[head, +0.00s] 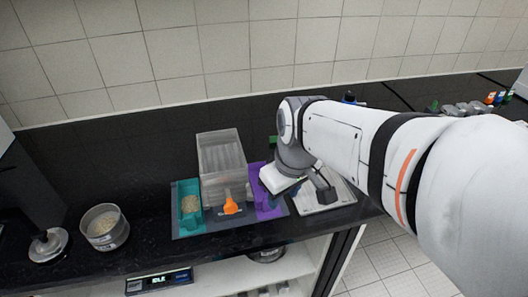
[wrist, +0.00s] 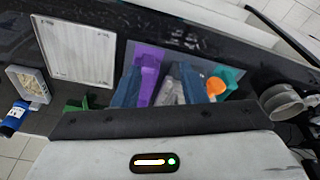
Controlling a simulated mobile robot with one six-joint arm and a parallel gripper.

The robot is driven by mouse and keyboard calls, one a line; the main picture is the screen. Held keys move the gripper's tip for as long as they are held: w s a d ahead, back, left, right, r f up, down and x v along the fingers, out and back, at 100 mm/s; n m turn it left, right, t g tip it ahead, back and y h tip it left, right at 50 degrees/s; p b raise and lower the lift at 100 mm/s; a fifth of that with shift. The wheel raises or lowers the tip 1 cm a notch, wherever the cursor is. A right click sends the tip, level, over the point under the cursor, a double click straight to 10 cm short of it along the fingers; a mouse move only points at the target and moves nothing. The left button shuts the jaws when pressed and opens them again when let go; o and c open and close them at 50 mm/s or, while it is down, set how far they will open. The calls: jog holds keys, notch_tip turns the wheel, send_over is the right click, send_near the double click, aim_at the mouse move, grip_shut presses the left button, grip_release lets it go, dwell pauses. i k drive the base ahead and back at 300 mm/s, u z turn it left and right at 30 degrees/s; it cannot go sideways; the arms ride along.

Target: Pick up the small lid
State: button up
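A round pale disc with a knob on top, which looks like the small lid (head: 48,246), lies on the dark counter at the far left of the head view. My gripper is at the end of the arm, over the right part of the counter, well away from that disc. I cannot make out the lid clearly in the wrist view.
A round container of grains (head: 105,228) stands just right of the disc. A teal bin (head: 187,215), clear box (head: 222,155), orange scoop (head: 231,205) and purple bin (head: 266,203) share a grey mat. A white plate (wrist: 75,50) lies beside them. The counter's front edge is close.

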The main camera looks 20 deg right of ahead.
aim_at(47, 245)
jog(key=u, duration=1.7)
jog(key=k, duration=0.5)
jog(key=z, duration=0.2)
jog(key=i, duration=0.55)
jog(key=u, duration=0.05)
